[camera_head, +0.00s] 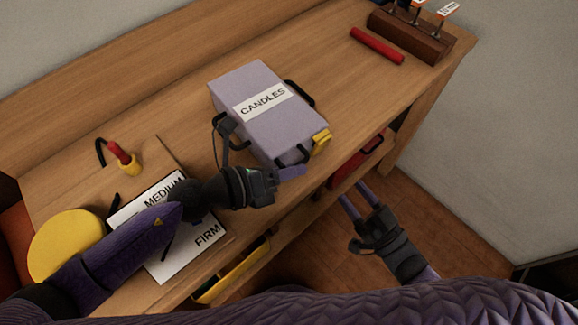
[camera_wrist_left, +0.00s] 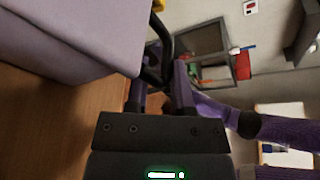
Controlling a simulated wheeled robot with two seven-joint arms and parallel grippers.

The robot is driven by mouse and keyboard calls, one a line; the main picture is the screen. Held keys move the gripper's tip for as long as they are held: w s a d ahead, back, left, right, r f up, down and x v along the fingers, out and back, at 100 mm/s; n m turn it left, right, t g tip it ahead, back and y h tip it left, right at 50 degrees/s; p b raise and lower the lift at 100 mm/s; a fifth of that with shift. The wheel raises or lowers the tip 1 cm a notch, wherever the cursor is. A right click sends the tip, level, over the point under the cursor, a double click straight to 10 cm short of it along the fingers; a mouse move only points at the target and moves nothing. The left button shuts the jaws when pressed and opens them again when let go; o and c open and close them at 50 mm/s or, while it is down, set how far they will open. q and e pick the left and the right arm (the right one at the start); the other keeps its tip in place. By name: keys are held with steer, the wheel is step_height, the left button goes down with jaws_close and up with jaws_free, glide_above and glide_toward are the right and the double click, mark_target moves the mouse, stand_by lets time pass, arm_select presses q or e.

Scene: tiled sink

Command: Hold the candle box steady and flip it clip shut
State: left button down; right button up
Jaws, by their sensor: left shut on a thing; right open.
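The candle box (camera_head: 250,85) is a lilac box with a white CANDLES label, lying on the wooden bench. Its lid looks down. A yellow clip (camera_head: 321,141) sticks out at its front right corner; whether it is fastened I cannot tell. My left gripper (camera_head: 289,166) is at the front side of the box, shut on a black handle (camera_wrist_left: 163,45), which passes between its fingers in the left wrist view (camera_wrist_left: 158,88). The box side (camera_wrist_left: 70,35) is close beside it there. My right gripper (camera_head: 355,202) is open and empty, in front of the bench, apart from the box and clip.
A sign board (camera_head: 183,265) reading MEDIUM and FIRM, a yellow disc (camera_head: 65,243) and a red-and-yellow tool (camera_head: 122,158) are at left. Bench between box and stick is clear.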

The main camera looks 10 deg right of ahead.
steer(key=shift+c, duration=1)
steer(key=shift+s+d+n, duration=0.15)
steer(key=shift+s+n, duration=0.1)
steer(key=shift+n, duration=0.55)
steer(key=shift+c, duration=1.3)
steer(key=s+n, duration=0.1)
steer(key=n, duration=0.3)
steer(key=s+d+r+n, duration=0.1)
steer(key=n, duration=0.4)
steer(key=s+d+n, duration=0.1)
steer(key=n, duration=0.3)
steer(key=shift+s+r, duration=0.25)
steer(key=shift+r, duration=0.05)
jaws_close()
steer(key=n, duration=0.3)
steer(key=s+n, duration=0.1)
steer(key=n, duration=0.1)
steer(key=shift+d+r, duration=0.25)
steer(key=shift+r, duration=0.1)
